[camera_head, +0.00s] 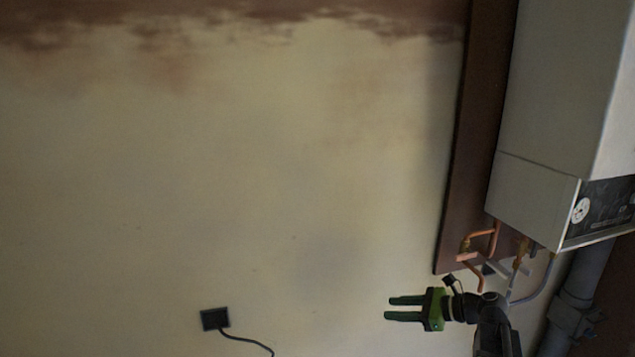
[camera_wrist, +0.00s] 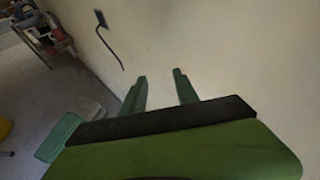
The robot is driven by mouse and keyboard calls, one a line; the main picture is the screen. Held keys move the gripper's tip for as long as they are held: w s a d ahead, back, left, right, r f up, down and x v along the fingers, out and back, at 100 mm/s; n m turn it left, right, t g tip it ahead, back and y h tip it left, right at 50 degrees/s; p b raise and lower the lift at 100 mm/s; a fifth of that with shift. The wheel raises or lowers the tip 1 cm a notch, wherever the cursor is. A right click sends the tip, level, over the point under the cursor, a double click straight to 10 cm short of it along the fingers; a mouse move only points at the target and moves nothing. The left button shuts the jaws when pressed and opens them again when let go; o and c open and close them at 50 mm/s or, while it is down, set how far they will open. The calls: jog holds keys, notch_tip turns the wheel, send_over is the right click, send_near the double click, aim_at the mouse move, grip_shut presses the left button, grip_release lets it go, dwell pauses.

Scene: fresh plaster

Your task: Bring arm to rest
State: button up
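My gripper (camera_head: 389,308) is at the lower right in the head view, its two green fingers pointing left. The fingers are parallel with a gap between them and nothing in the gap. It also shows in the wrist view (camera_wrist: 160,74), fingers apart and empty, with the plastered wall (camera_wrist: 225,45) beyond them. My arm behind the gripper is bent, and its lower part runs out of the bottom of the head view. I cannot tell how far the fingertips are from the wall.
A white boiler (camera_head: 560,120) with copper pipes (camera_head: 480,245) hangs on a brown board (camera_head: 470,170) right of my gripper. A dark socket (camera_head: 214,318) with a black cable is on the wall. A cluttered trolley (camera_wrist: 45,35) stands at the far left, with open floor (camera_wrist: 60,90) before it.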

jog(key=s+a+f+n+g+h+b, duration=0.1)
jog(key=s+a+f+n+g+h, duration=0.15)
jog(key=s+a+f+n, duration=0.35)
jog(key=s+a+f+n+g+h+b, duration=0.15)
jog(key=a+f+n+g, duration=0.3)
jog(key=a+f, duration=0.5)
jog(key=s+d+f+n+h, duration=0.2)
jog(key=s+d+n+h, duration=0.2)
jog(key=d+n+h, duration=0.3)
jog(key=d+n, duration=0.1)
jog(key=n, duration=0.4)
jog(key=shift+d+f+h, duration=0.25)
jog(key=shift+h, duration=0.15)
jog(key=shift+d, duration=0.1)
